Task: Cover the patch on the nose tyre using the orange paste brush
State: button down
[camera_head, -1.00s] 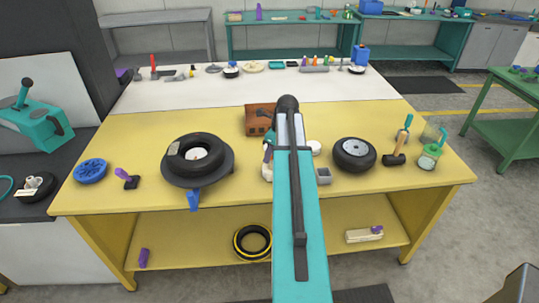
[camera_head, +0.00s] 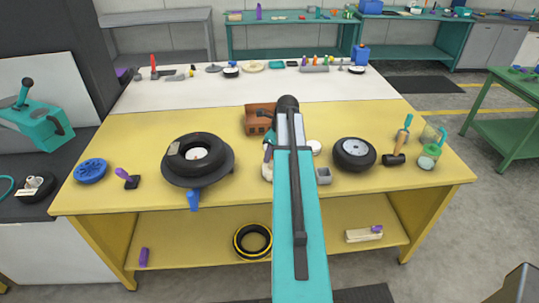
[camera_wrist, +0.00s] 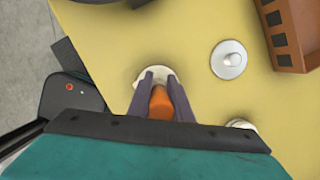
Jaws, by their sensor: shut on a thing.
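In the wrist view my gripper (camera_wrist: 160,78) is shut on the orange paste brush (camera_wrist: 160,104), of which only the orange handle shows between the two grey fingers. A round whitish thing (camera_wrist: 157,73) lies just past the fingertips; I cannot tell whether the brush touches it. In the head view my own arm hides the gripper and the brush. A black tyre (camera_head: 213,168) lies flat on a dark round stand (camera_head: 180,181) on the yellow bench, left of my arm. A small beige piece (camera_head: 174,149) shows on its left side. I cannot tell if this is the patch.
A brown box (camera_head: 256,120) stands behind my arm; a wheel with a black tyre (camera_head: 354,154) stands right of it. A mallet (camera_head: 395,158) and a green-topped jar (camera_head: 429,157) are at the bench's right. A blue rim (camera_head: 90,171) lies at the left.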

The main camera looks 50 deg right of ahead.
jog(key=shift+s, duration=0.1)
dwell(0.4)
jog(key=shift+r+p, duration=2.6)
jog(key=shift+r, duration=0.9)
jog(key=shift+f, duration=0.1)
